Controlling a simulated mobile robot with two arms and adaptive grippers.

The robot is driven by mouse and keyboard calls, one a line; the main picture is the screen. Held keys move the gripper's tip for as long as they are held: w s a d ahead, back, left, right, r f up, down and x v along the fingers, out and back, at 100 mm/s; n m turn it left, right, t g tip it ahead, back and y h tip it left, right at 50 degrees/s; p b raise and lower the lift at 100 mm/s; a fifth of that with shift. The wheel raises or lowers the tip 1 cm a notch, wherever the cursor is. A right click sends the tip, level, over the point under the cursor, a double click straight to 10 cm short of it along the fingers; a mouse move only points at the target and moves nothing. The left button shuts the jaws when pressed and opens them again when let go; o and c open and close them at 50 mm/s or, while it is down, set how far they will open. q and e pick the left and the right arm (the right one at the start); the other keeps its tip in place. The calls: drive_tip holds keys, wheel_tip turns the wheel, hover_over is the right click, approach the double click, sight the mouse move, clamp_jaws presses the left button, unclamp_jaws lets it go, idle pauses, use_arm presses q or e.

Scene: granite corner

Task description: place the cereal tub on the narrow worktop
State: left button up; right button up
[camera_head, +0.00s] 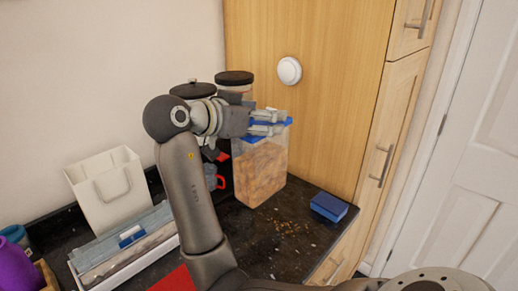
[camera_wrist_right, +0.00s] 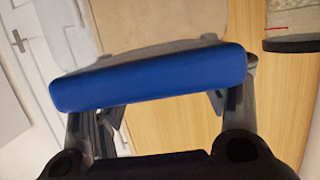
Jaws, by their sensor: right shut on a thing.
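The cereal tub (camera_head: 261,171) is a clear upright box of brown cereal with a blue lid. It is at the back of the dark worktop (camera_head: 290,238), in front of the wooden cabinet side. I cannot tell whether its base touches the worktop. My right gripper (camera_head: 270,122) is shut on the tub at its lid, coming from the left side of it. In the right wrist view the blue lid of the cereal tub (camera_wrist_right: 150,80) lies across between the two fingers (camera_wrist_right: 165,105). My left gripper is not in view.
A blue box (camera_head: 329,206) lies right of the tub near the worktop's edge. Dark-lidded jars (camera_head: 235,80) and a red item stand behind my arm. A white bag (camera_head: 106,187) and a long tray (camera_head: 130,249) are at left. Crumb-like specks lie on the worktop before the tub.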

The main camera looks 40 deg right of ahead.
drive_tip(key=w+d+f, duration=0.1)
drive_tip(key=d, duration=0.1)
drive_tip(key=w+d+f+p, duration=0.1)
drive_tip(key=w+d, duration=0.1)
drive_tip(key=shift+w+f, duration=0.15)
drive_tip(key=shift+w, duration=0.15)
drive_tip(key=w+d+f+p, duration=0.2)
drive_tip(key=w+d+f, duration=0.1)
drive_tip(key=f, duration=0.5)
drive_tip(key=shift+f+p, duration=0.35)
drive_tip(key=shift+d+f, duration=0.1)
drive_tip(key=o, duration=1.8)
drive_tip(key=shift+f, duration=0.1)
drive_tip(key=shift+o, duration=0.2)
